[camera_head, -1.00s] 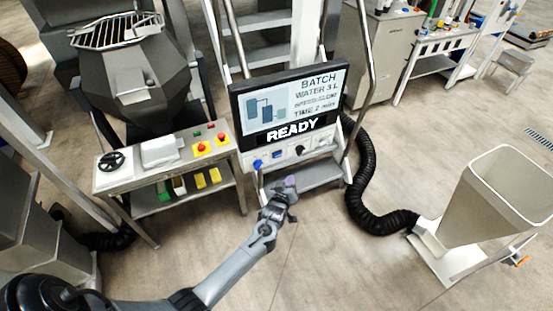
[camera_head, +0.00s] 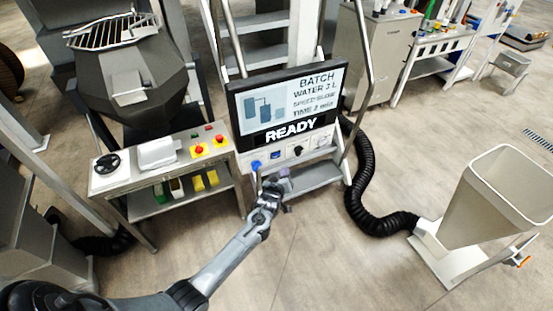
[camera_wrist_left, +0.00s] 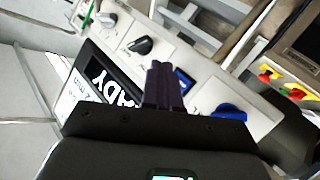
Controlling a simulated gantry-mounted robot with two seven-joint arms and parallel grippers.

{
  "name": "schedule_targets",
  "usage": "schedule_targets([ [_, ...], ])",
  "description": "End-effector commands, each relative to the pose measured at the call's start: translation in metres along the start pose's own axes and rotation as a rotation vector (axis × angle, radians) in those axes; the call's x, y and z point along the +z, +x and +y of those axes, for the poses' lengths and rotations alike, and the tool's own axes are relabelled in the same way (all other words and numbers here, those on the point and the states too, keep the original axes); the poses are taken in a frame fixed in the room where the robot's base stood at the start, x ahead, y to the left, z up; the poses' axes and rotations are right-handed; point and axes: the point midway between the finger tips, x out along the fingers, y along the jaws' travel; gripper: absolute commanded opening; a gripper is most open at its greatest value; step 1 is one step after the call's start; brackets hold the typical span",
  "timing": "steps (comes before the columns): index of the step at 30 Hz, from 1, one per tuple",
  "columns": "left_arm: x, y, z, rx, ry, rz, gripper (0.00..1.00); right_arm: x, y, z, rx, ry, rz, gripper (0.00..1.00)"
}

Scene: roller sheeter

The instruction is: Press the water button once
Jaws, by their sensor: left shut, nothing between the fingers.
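The control panel (camera_head: 287,157) sits below a screen (camera_head: 288,106) that reads BATCH, WATER 3 L, READY. On the panel are a round blue button (camera_head: 256,165), a small blue rectangle (camera_head: 276,155) and a black knob (camera_head: 298,151). The blue button also shows in the left wrist view (camera_wrist_left: 230,112), right of my fingers, with the blue rectangle (camera_wrist_left: 184,80) just beside them. My left gripper (camera_head: 281,182) is shut and empty, in front of the panel's lower edge; I cannot tell whether it touches. My right gripper is out of view.
A side table (camera_head: 165,175) with a black handwheel and red buttons on yellow bases stands left of the panel. Metal steps (camera_head: 315,178) stand behind and below the screen. A black hose (camera_head: 362,185) runs to a hopper (camera_head: 500,200) at right. The floor in front is clear.

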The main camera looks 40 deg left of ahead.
Motion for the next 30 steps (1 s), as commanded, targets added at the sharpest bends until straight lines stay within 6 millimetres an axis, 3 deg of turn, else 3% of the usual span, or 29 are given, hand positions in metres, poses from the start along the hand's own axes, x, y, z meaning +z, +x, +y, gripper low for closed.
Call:
schedule_targets([
  [12, -0.020, 0.029, -0.021, -0.001, 0.000, 0.000, 0.00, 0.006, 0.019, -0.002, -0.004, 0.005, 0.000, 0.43],
  [30, -0.024, 0.033, -0.024, 0.000, 0.000, -0.001, 0.00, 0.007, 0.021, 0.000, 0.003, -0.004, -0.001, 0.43],
])
